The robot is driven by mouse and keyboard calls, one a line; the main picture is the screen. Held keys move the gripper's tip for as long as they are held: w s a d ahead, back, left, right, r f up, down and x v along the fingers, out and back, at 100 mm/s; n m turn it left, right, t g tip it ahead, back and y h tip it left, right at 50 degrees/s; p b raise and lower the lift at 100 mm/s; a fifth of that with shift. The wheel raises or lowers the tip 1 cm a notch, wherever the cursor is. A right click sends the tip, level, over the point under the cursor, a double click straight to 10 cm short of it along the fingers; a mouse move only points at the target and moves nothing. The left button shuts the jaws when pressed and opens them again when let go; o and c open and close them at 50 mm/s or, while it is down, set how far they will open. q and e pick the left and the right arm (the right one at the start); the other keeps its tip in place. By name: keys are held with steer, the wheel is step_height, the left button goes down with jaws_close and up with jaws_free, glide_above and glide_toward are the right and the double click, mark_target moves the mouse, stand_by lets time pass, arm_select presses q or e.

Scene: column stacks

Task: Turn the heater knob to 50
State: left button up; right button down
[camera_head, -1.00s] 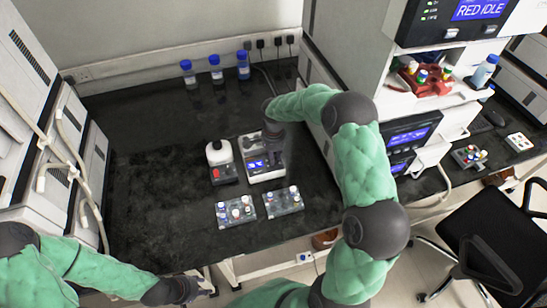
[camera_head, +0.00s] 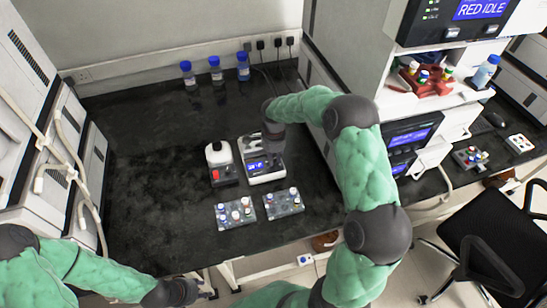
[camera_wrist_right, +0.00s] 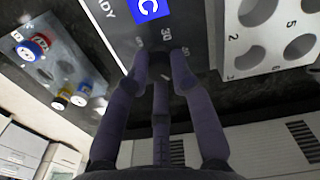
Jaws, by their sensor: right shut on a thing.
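The heater (camera_head: 268,178) is a white box with a blue display, standing on the black bench in the head view. In the right wrist view its dark front panel (camera_wrist_right: 125,42) shows a blue display with a "C" and printed numbers, one reading 30. My right gripper (camera_wrist_right: 160,62) reaches down to this panel, its fingers closed around the dark knob (camera_wrist_right: 161,72), which they mostly hide. The knob's setting is not readable. In the head view the right gripper (camera_head: 273,142) covers part of the heater. My left gripper (camera_head: 190,292) is empty, low by the bench's front edge; its jaws are unclear.
A white device with a red button (camera_head: 220,163) stands just left of the heater. Two racks of vials (camera_head: 236,212) (camera_head: 284,204) lie in front. Several blue-capped bottles (camera_head: 215,70) stand at the back wall. The bench's left part is clear.

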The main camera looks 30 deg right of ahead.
mark_target(274, 159)
steer(key=c, duration=1.1)
jaws_free()
steer(key=shift+d, duration=0.1)
steer(key=shift+o, duration=0.2)
step_height(274, 159, up, 12)
